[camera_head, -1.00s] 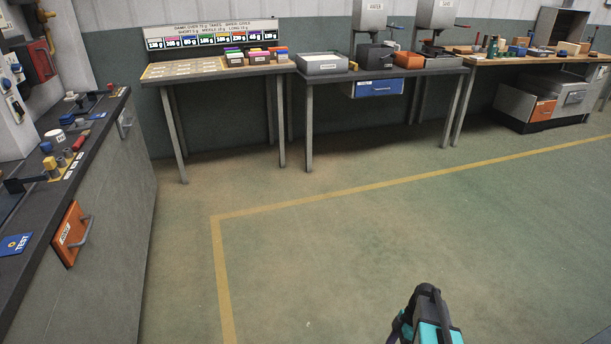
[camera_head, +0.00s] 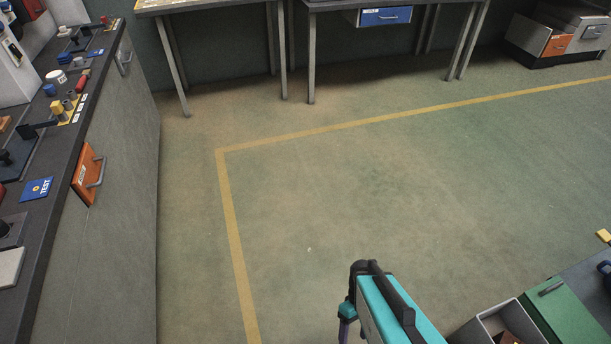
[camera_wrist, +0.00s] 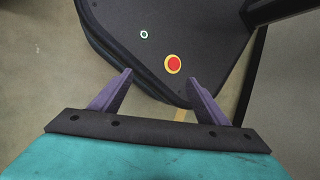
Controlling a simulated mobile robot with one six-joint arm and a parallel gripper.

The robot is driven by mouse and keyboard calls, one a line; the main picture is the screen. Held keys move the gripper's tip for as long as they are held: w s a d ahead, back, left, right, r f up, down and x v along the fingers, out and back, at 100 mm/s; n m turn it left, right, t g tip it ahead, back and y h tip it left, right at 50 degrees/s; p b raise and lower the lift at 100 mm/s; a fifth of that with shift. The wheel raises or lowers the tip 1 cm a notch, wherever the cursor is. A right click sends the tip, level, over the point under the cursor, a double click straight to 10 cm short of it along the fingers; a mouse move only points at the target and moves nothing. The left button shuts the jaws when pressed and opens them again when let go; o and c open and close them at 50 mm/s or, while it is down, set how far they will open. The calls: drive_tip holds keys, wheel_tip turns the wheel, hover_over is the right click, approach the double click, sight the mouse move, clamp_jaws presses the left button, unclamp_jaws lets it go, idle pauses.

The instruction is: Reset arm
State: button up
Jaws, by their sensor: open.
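My gripper (camera_wrist: 160,76) shows in the wrist view with its two purple fingers apart and nothing between them. It points down over a dark, flat platform that carries a red button with a yellow ring and looks like my own base. In the head view, my teal and black arm rises from the bottom edge, right of the middle, with a bit of purple finger at its left side. The rest of the arm is out of view.
A grey counter (camera_head: 120,170) with an orange drawer (camera_head: 88,174) runs along the left. Tables stand at the back, one with a blue drawer (camera_head: 384,16). A green-fronted unit (camera_head: 565,316) is at the lower right. The floor between, with yellow lines (camera_head: 232,225), is clear.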

drive_tip(key=shift+w+d+m+t+h, duration=0.1)
drive_tip(key=shift+d+m+t, duration=0.1)
drive_tip(key=shift+m, duration=1)
drive_tip(key=shift+w+d+m+t+h, duration=0.1)
drive_tip(key=shift+d+m+t, duration=0.15)
drive_tip(key=shift+m, duration=0.95)
drive_tip(key=shift+w+d+m+t+h, duration=0.1)
drive_tip(key=shift+d+m+t, duration=0.1)
drive_tip(key=shift+m, duration=1)
